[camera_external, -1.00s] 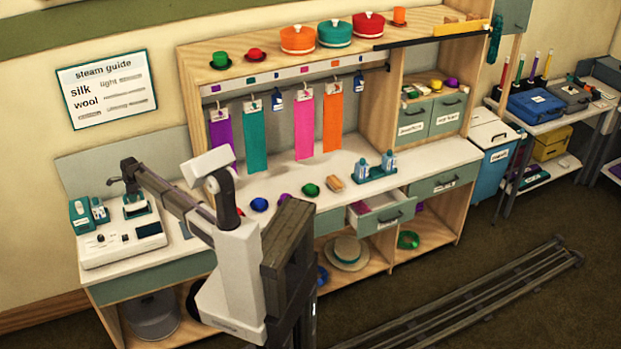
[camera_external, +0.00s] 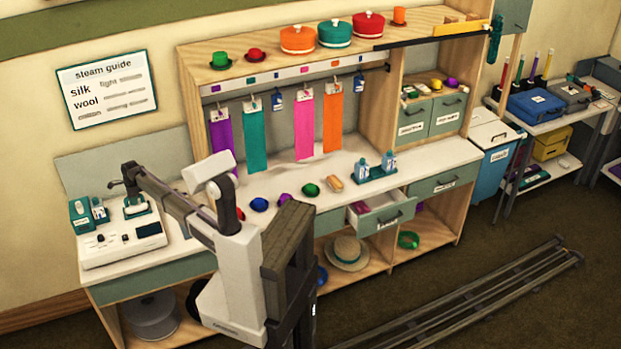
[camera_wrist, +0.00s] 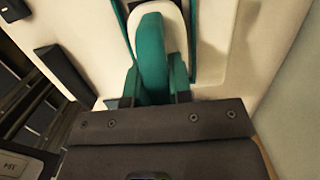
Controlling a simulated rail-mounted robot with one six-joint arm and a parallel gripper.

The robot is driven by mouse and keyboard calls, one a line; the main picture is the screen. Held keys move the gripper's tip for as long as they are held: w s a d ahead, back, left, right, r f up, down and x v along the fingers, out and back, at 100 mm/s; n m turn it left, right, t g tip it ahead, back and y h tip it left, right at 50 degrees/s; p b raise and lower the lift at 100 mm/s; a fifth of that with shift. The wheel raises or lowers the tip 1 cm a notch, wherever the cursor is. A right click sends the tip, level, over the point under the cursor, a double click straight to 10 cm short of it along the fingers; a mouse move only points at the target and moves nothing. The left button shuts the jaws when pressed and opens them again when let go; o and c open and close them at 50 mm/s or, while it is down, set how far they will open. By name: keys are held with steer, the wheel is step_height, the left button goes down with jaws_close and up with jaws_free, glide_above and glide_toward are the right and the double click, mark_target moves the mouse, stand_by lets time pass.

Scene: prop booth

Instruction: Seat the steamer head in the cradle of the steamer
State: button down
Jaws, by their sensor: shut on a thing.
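The steamer (camera_external: 122,240) is a white unit with dials and a dark display at the left end of the counter. The steamer head, teal with a white rounded end, shows in the wrist view (camera_wrist: 151,55). My gripper (camera_wrist: 155,88) is shut on its teal part, a dark finger on each side. In the external view my gripper (camera_external: 133,196) is low over the back of the steamer. Teal edging of the cradle (camera_wrist: 191,45) flanks the head in the wrist view. I cannot tell whether the head touches the cradle floor; my gripper hides its lower part.
Teal bottles (camera_external: 79,213) stand on the steamer's left, close to my gripper. Small coloured hats, such as a green one (camera_external: 311,190), lie along the counter to the right. An open drawer (camera_external: 381,213) juts from the front. Coloured cloth strips hang behind the counter.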

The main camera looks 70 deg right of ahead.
stand_by(0.3)
steer(key=shift+f+b, duration=0.6)
steer(key=shift+b, duration=0.05)
steer(key=c, duration=0.9)
jaws_free()
steer(key=shift+c, duration=0.2)
steer(key=shift+r, duration=0.1)
steer(key=r+p, duration=0.7)
steer(key=s+d+r+p, duration=0.1)
steer(key=r+p, duration=0.3)
steer(key=shift+d, duration=0.1)
steer(key=shift+f, duration=0.2)
